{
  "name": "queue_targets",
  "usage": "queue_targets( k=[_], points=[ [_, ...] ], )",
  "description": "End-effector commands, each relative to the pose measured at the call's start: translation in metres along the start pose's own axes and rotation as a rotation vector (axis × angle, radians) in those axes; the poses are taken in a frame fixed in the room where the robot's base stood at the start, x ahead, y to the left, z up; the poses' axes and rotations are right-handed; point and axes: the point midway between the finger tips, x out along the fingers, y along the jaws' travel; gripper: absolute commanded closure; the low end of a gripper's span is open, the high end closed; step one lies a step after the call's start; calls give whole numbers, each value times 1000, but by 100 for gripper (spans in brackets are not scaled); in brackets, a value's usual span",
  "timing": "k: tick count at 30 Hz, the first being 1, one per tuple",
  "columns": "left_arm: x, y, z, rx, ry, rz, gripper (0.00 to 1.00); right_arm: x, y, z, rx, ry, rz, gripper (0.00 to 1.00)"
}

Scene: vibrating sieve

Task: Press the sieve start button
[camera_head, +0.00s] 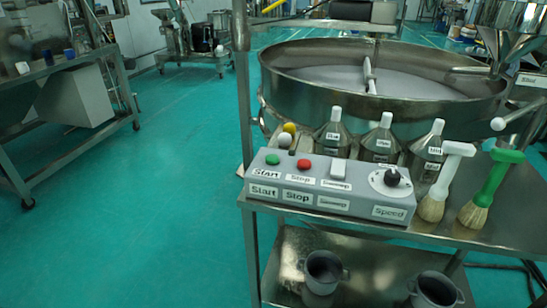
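A grey control box (347,208) sits on the front left of a metal table. Its green start button (272,159) is at the box's left end, with a "Start" label below it. A red stop button (304,164) is just right of it, then a white sweep switch (338,169) and a black speed knob (391,177). The large round metal sieve (400,108) stands behind the box. Neither of my grippers is in view, and nothing covers the start button.
Several metal bottles with white caps (381,138) stand behind the box. A white-handled brush (442,184) and a green-handled brush (489,191) stand to its right. Pots (323,271) sit on the lower shelf. Open green floor (150,215) lies left of the table.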

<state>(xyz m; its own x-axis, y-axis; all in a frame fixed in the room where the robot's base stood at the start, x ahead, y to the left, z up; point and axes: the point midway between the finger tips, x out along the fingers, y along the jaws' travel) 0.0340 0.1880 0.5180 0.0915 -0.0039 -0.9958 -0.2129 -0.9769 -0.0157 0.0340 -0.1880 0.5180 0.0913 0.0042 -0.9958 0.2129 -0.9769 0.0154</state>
Motion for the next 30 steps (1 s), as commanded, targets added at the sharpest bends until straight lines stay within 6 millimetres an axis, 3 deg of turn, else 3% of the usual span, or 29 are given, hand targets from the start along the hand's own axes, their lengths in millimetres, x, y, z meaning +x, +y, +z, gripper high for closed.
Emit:
queue_targets(
  k=[9, 22, 30],
  points=[
    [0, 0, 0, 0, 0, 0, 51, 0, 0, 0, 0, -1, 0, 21],
    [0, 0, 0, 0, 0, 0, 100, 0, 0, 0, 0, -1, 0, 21],
    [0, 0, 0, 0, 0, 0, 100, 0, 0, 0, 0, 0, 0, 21]
  ],
)
